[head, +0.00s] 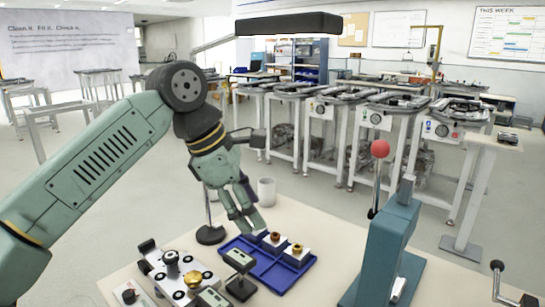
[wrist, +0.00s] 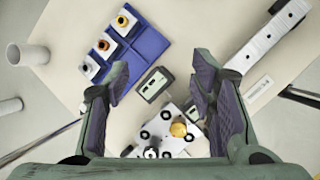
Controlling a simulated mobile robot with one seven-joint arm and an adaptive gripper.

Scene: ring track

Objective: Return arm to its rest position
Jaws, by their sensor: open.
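My gripper (head: 252,222) hangs from my green arm above the workbench (head: 318,222), pointing down and to the right in the head view. In the wrist view its two purple-padded fingers are spread wide, and the gap between them (wrist: 160,75) is empty. In the head view the fingers overlap the back of a blue tray (head: 268,273). The gripper touches nothing that I can make out. The fingers hide part of the tray in the head view.
The tray (wrist: 150,42) holds white blocks with round pieces. Left of it are a white fixture plate (head: 172,284) and a small display unit (head: 240,262). A teal lever press (head: 395,230) stands to the right, a white cup (head: 266,192) behind. The bench between cup and press is bare.

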